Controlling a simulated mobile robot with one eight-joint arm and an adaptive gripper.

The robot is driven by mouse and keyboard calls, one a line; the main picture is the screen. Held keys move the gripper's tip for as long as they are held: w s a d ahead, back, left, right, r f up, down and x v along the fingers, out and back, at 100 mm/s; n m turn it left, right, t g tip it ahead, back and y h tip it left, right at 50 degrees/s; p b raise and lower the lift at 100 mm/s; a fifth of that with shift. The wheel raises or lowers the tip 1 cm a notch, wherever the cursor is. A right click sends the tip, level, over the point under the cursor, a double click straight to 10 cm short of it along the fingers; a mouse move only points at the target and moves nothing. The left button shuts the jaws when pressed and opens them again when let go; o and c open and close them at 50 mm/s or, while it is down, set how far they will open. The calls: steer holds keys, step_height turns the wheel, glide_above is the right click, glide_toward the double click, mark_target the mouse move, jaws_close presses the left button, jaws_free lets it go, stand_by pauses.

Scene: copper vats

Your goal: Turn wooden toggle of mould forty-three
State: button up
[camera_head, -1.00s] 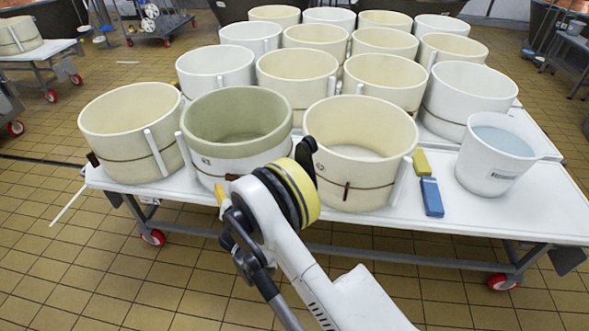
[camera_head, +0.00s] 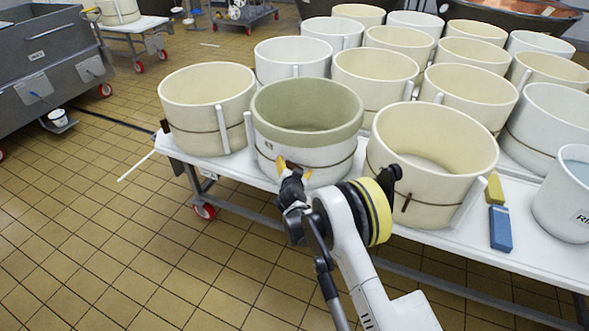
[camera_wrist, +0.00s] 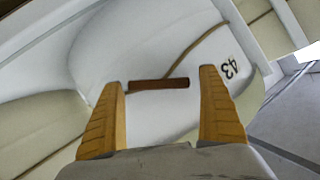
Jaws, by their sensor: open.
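Mould forty-three (camera_head: 300,155) is a white round mould with a green upper band, at the front edge of the table in the head view. Its "43" label (camera_wrist: 230,67) shows in the wrist view, with a cord running round the wall. The brown wooden toggle (camera_wrist: 158,84) lies on the cord, lengthwise across the wrist picture. My gripper (camera_wrist: 163,90) is open, its two yellow fingers on either side of the toggle's ends, apart from it. In the head view my gripper (camera_head: 292,165) is in front of the mould's lower wall and hides the toggle.
A cream mould (camera_head: 208,110) stands to the left and another cream mould (camera_head: 432,150) to the right, close by. A yellow block (camera_head: 494,188), a blue block (camera_head: 500,228) and a white bucket (camera_head: 565,200) are further right. The tiled floor before the table is clear.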

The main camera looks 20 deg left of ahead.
steer(key=c, duration=1.2)
stand_by(0.4)
steer(key=o, duration=1.2)
steer(key=v, duration=1.2)
steer(key=shift+c, duration=0.2)
